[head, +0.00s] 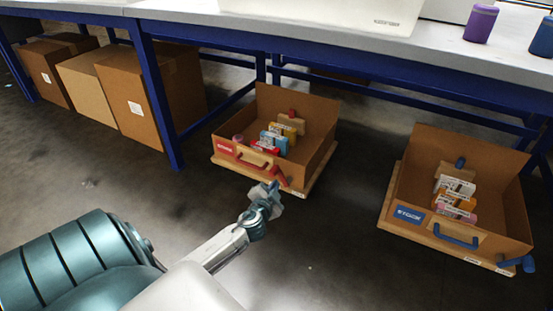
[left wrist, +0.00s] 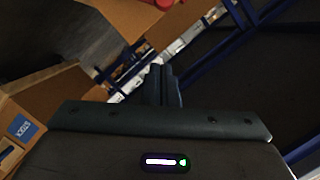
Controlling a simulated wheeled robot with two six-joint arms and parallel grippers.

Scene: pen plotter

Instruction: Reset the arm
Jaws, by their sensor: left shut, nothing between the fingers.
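My left arm comes in from the lower left in the head view. Its gripper (head: 270,190) is shut and empty. In the picture it lies just below the front right corner of the left open box (head: 222,143), near a red handle part there; I cannot tell whether they touch. In the left wrist view the shut fingers (left wrist: 161,84) point up the picture, with nothing between them. My right gripper is in neither view.
A second open box (head: 405,160) with a blue label and handle stands at the right. Both boxes hold several small coloured packs. A blue-framed table (head: 345,28) stands behind, with closed cartons (head: 125,100) under its left part. The floor between the boxes is clear.

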